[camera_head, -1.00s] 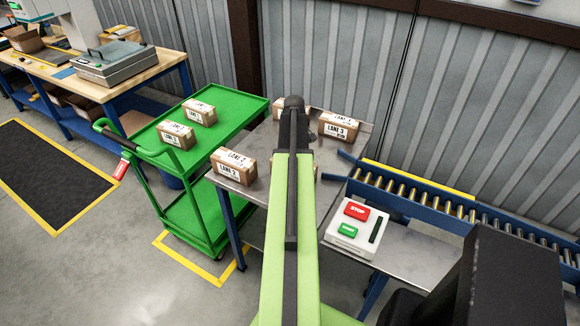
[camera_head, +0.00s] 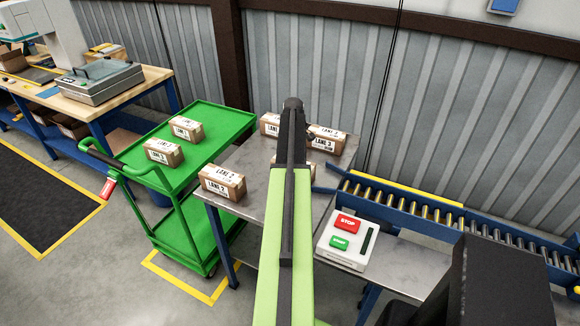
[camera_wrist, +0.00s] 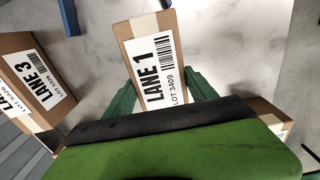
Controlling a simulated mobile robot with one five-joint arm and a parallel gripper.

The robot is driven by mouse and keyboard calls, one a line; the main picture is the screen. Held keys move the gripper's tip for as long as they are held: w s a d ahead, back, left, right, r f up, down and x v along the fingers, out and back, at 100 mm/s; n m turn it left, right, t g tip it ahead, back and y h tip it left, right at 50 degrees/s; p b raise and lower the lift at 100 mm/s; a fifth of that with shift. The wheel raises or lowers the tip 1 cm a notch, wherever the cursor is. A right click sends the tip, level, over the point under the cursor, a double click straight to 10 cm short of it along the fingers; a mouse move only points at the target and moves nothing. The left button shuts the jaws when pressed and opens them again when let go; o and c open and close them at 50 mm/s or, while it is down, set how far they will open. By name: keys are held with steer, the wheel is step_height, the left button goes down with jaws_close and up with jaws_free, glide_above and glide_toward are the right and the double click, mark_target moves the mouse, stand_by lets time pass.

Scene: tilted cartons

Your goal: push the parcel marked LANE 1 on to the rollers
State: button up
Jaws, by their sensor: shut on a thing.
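In the wrist view the LANE 1 parcel (camera_wrist: 150,62), a brown carton with a white label, stands between the two green fingers of my gripper (camera_wrist: 161,92). The gripper is shut on it. The parcel is over the grey metal table. In the head view my arm hides the gripper. A carton (camera_head: 278,165) partly behind the arm there looks like the same parcel; its marking is not readable. The rollers (camera_head: 405,201) lie to the right, between blue rails, and the parcel is apart from them.
The LANE 3 parcel (camera_head: 326,142) stands near the table's back right, with another carton (camera_head: 270,124) beside it. The LANE 2 parcel (camera_head: 223,184) is at the table's left. A white box with STOP and green buttons (camera_head: 342,248) stands before the rollers. A green cart (camera_head: 215,130) holds two cartons.

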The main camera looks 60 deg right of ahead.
steer(key=shift+d, duration=2.3)
steer(key=o, duration=1.1)
steer(key=shift+c, duration=0.2)
step_height(320, 180, up, 17)
steer(key=p, duration=1.7)
steer(key=shift+r, duration=0.2)
